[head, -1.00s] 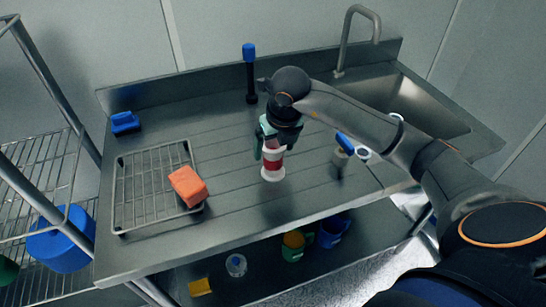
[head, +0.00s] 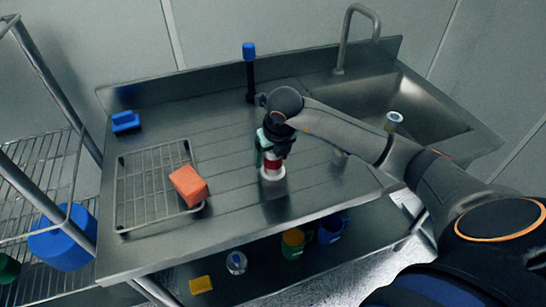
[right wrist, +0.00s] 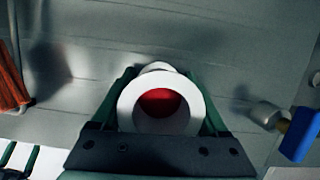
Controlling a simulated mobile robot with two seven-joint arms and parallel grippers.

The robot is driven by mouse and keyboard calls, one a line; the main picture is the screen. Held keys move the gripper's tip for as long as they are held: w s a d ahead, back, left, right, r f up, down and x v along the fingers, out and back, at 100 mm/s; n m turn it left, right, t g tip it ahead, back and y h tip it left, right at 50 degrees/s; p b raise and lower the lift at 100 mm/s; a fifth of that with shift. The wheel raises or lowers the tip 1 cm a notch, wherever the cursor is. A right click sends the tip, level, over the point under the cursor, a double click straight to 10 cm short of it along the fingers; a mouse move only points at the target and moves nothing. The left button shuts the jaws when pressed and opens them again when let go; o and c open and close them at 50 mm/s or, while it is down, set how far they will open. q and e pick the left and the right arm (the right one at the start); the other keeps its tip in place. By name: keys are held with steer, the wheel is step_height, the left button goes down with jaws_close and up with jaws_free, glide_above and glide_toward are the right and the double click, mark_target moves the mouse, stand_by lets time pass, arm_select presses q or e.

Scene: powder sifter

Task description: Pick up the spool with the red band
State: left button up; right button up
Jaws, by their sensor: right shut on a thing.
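The spool with the red band (head: 272,173) has white flanges and stands upright on or just above the ribbed steel drainboard, near its middle. My right gripper (head: 271,150) comes down on it from above and is shut on it. In the right wrist view the white ring of the spool (right wrist: 127,113), with red inside, sits between the green fingers of the gripper (right wrist: 161,80). I cannot tell whether its base touches the drainboard. My left gripper is not in view.
A wire rack (head: 133,190) with an orange sponge (head: 189,186) lies left of the spool. A blue-topped black post (head: 249,70) stands behind. The sink (head: 420,105) is at right, with a pale cylinder (head: 393,120) beside my forearm. A blue item (right wrist: 300,135) is at right in the wrist view.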

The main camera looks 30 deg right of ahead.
steer(key=shift+r, duration=0.1)
jaws_close()
